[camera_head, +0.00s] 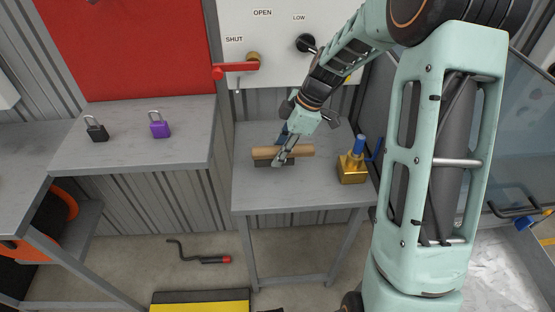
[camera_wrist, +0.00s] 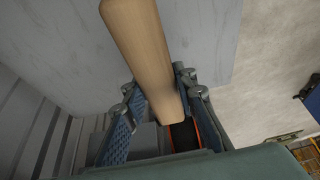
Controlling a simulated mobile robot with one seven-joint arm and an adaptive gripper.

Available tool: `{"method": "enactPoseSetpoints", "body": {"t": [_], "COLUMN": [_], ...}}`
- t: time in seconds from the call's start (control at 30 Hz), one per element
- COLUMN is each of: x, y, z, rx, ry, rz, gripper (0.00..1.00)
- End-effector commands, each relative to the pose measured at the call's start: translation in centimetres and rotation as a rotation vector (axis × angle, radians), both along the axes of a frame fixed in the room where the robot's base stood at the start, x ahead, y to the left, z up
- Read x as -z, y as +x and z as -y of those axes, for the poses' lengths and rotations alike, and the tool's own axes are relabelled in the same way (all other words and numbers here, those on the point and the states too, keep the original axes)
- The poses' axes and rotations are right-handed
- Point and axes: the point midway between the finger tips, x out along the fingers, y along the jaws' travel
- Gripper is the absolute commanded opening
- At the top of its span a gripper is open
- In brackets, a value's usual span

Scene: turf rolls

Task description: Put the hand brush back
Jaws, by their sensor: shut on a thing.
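The hand brush (camera_head: 301,151) has a pale wooden back with a dark strip under it. It lies crosswise over the small grey table (camera_head: 325,189), toward the table's left. My gripper (camera_head: 281,157) reaches down from above and is shut around the brush's middle. In the wrist view the wooden brush (camera_wrist: 143,50) runs lengthwise between the two fingers of my gripper (camera_wrist: 158,92). I cannot tell whether the brush touches the tabletop. My fingers hide part of its middle.
A brass block with a blue top (camera_head: 353,170) stands at the table's right. A black padlock (camera_head: 96,129) and a purple padlock (camera_head: 159,127) sit on the left bench (camera_head: 130,155). A red lever (camera_head: 238,68) juts from the wall panel. A crank (camera_head: 205,259) lies on the floor.

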Motion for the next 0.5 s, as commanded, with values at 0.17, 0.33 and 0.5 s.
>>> {"method": "enactPoseSetpoints", "body": {"t": [0.17,0.33,0.5], "x": [1.5,3.7,3.7], "y": [0.5,0.4,0.5], "z": [-0.3,-0.3,-0.3], "rx": [0.001,0.0,0.0], "ry": [0.0,0.0,0.0], "rz": [-0.003,-0.002,0.001], "gripper": [0.03,0.03,0.03]}}
